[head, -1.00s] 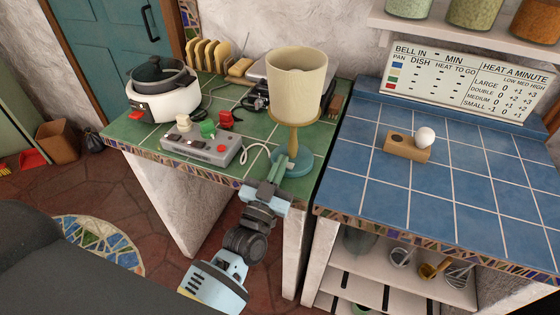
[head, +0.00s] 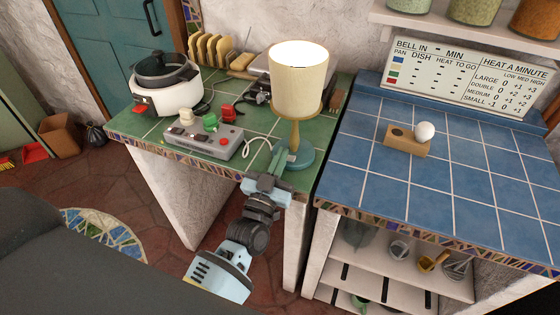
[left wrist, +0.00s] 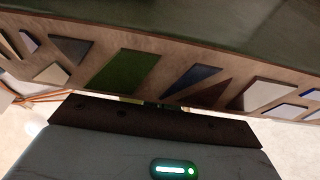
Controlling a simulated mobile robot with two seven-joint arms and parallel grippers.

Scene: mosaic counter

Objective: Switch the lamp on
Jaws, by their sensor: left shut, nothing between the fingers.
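The lamp (head: 298,90) stands upright near the front right corner of the green tiled counter. It has a cream shade, a wooden stem and a round teal base (head: 301,158). Its shade glows brightly at the top, so it is lit. My left gripper (head: 280,160) is shut and empty at the front of the lamp's base, by the counter's edge. Whether its tips touch the base cannot be told. The left wrist view shows the counter's mosaic edge (left wrist: 125,70) close ahead, with the lamp out of that view. My right gripper is not in view.
A grey control box (head: 203,140) with coloured knobs sits left of the lamp, and a white cooker (head: 168,98) behind it. A white cord curls beside the lamp base. The blue tiled counter (head: 465,190) at right is mostly clear, with a wooden egg holder (head: 407,145).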

